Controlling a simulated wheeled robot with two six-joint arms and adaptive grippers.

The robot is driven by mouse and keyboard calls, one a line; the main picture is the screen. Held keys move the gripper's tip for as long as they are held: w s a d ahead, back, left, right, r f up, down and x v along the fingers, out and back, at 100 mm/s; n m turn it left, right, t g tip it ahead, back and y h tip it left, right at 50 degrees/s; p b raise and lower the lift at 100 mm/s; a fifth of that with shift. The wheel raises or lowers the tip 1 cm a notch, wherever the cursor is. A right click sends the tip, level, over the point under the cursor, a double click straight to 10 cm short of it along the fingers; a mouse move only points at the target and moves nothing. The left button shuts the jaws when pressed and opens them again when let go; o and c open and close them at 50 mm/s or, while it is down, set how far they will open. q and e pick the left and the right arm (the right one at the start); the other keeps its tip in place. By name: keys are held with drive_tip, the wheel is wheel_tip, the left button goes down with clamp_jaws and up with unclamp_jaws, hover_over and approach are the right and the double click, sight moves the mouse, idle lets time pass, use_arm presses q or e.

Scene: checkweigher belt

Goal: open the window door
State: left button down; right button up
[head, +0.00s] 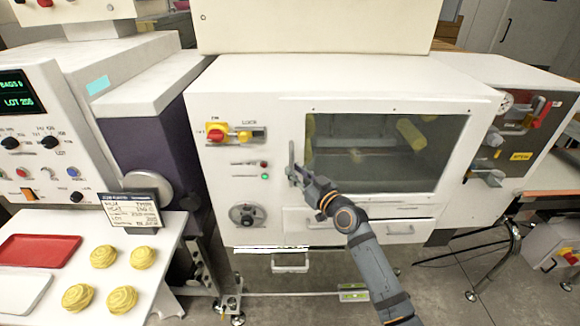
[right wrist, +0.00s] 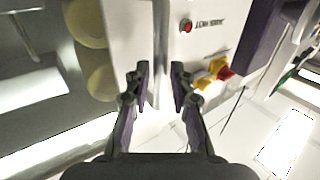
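The window door (head: 360,165) is a dark glass pane in a white frame on the front of the white machine, and it looks closed. Its upright handle (head: 291,158) is at the door's left edge; in the right wrist view the handle (right wrist: 161,45) runs up between my fingers. My right gripper (head: 298,174) is at the handle. In the right wrist view my right gripper (right wrist: 160,85) is open, one finger on each side of the bar, with gaps showing. Yellow rolls (head: 412,133) show behind the glass. My left gripper is not in view.
A red-yellow switch (head: 216,132) and a yellow-red latch (head: 244,136) marked LOCK sit left of the door. Drawers are below it. A white table with several yellow rolls (head: 122,299) and a red tray (head: 40,251) stands at left.

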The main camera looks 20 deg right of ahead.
drive_tip(key=shift+x, duration=1.4)
clamp_jaws()
